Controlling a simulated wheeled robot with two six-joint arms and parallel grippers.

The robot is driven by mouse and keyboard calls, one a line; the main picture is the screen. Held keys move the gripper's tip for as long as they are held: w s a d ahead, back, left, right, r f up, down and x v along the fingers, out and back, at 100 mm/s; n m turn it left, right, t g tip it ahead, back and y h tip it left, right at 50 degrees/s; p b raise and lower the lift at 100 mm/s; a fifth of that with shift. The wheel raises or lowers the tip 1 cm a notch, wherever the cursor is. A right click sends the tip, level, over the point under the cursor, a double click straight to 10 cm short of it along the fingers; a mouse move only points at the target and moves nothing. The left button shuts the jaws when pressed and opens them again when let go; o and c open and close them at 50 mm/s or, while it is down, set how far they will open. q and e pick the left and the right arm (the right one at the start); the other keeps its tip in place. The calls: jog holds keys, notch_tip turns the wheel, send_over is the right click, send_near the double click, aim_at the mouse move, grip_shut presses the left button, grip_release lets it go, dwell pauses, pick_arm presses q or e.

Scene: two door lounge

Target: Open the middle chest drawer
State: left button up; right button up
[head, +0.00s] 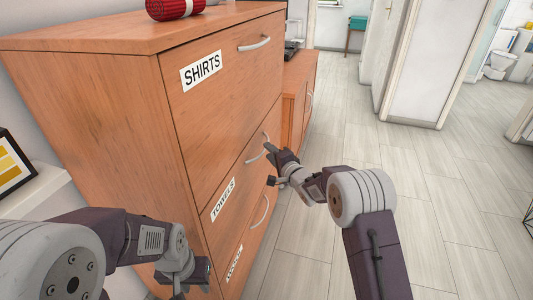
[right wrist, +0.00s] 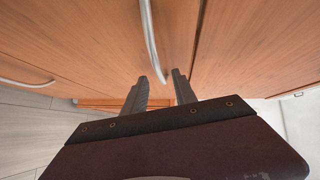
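The wooden chest (head: 120,110) has stacked drawers, with SHIRTS on the top one. The middle drawer (head: 235,180) carries a TOWELS label (head: 223,200) and looks flush with the chest front. Its curved metal handle (head: 259,152) is partly behind my right gripper (head: 273,165). In the right wrist view, my right gripper's two fingers (right wrist: 160,82) are spread apart. The lower end of the handle (right wrist: 152,40) shows between the fingertips; I cannot tell whether they touch it. My left gripper (head: 188,278) is low beside the chest, and its fingers are not clear.
A red patterned object (head: 172,9) lies on the chest top. A second wooden cabinet (head: 298,95) stands beyond the chest. A white ledge (head: 30,200) with a framed picture (head: 12,163) is at the left. The pale floor (head: 440,220) to the right is clear.

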jog(key=shift+b+x, duration=0.3)
jog(key=shift+x, duration=1.4)
grip_shut()
